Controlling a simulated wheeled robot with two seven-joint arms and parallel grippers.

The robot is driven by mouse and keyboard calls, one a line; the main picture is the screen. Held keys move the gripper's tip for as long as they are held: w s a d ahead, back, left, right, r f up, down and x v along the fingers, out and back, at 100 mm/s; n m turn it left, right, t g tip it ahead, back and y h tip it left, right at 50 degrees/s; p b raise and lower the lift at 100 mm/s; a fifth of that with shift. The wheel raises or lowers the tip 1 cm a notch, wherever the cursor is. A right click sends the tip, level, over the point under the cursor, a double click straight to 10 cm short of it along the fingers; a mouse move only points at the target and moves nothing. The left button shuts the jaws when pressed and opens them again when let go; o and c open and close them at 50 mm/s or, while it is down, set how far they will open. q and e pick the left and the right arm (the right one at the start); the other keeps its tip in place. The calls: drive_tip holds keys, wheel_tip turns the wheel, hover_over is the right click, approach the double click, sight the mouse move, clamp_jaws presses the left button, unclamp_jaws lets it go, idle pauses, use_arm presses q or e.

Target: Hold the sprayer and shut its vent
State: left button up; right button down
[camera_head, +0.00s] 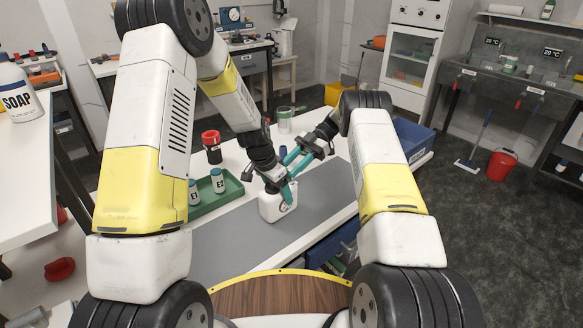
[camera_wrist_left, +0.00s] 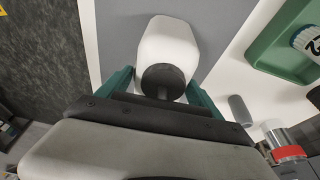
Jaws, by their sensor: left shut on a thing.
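The fingers hide the sprayer's top in the head view, and I cannot make out the vent clearly.
A green tray (camera_head: 231,188) with labelled bottles (camera_head: 218,180) lies left of the sprayer. A red-capped dark jar (camera_head: 212,148) and a clear container (camera_head: 285,120) stand behind. A blue bin (camera_head: 412,137) is at the right. The grey mat (camera_head: 235,243) is clear in front.

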use_arm(q)
drive_tip(key=shift+s, duration=0.2)
use_arm(e)
drive_tip(key=shift+w, duration=0.1)
drive_tip(key=c, duration=0.9)
unclamp_jaws()
use_arm(q)
drive_tip(key=shift+w, duration=0.15)
use_arm(e)
wheel_tip(320, 180, up, 10)
drive_tip(key=shift+r, duration=0.1)
use_arm(q)
drive_tip(key=o, duration=1.8)
